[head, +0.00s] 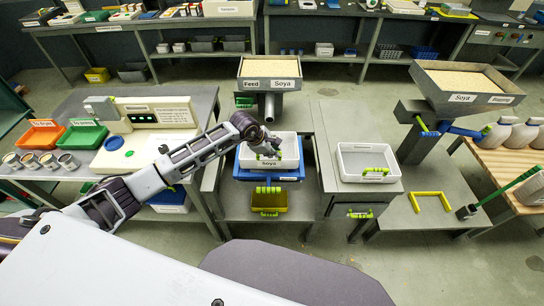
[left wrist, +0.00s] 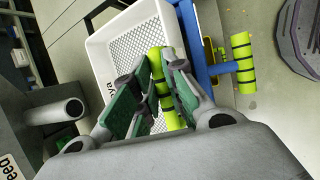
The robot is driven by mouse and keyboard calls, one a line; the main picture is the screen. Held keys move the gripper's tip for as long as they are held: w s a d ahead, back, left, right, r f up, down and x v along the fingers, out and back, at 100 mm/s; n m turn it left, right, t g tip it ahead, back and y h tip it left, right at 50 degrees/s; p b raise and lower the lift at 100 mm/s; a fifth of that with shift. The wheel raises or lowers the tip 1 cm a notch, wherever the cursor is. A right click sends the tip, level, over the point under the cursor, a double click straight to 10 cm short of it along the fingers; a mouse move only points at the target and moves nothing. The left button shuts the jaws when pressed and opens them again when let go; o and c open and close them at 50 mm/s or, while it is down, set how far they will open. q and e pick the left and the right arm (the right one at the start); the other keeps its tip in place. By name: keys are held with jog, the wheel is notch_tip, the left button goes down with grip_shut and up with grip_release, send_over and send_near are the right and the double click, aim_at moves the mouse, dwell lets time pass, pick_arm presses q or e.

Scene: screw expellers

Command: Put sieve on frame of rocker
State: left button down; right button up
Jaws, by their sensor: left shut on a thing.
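The white sieve (head: 246,161) with a mesh floor and a "Soya" label is over the blue frame of the rocker (head: 270,178). I cannot tell whether it rests fully in the frame. My left gripper (head: 268,150) reaches down over the sieve and hides part of it. In the left wrist view, the left gripper (left wrist: 157,88) is shut on the sieve's yellow-green handle (left wrist: 156,62). The mesh of the sieve (left wrist: 130,45) and the blue frame (left wrist: 203,60) lie side by side there. My right gripper is not in view.
A feed hopper (head: 270,70) with its spout stands behind the sieve. Another white tray (head: 367,150) with a green handle lies on the table to the right. A yellow bin (head: 269,201) sits below the rocker. A scale machine (head: 150,115) is to the left.

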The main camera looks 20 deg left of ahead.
aim_at(272, 161)
pick_arm(q)
jog(key=shift+s+f, duration=0.1)
jog(key=shift+f, duration=1.45)
jog(key=c, duration=1.5)
grip_release()
jog(key=shift+o, duration=0.2)
jog(key=shift+r, duration=0.1)
jog(key=v, duration=1.1)
jog(key=shift+s+r+b, duration=0.25)
jog(key=shift+r+b, duration=0.05)
jog(key=shift+a, duration=0.2)
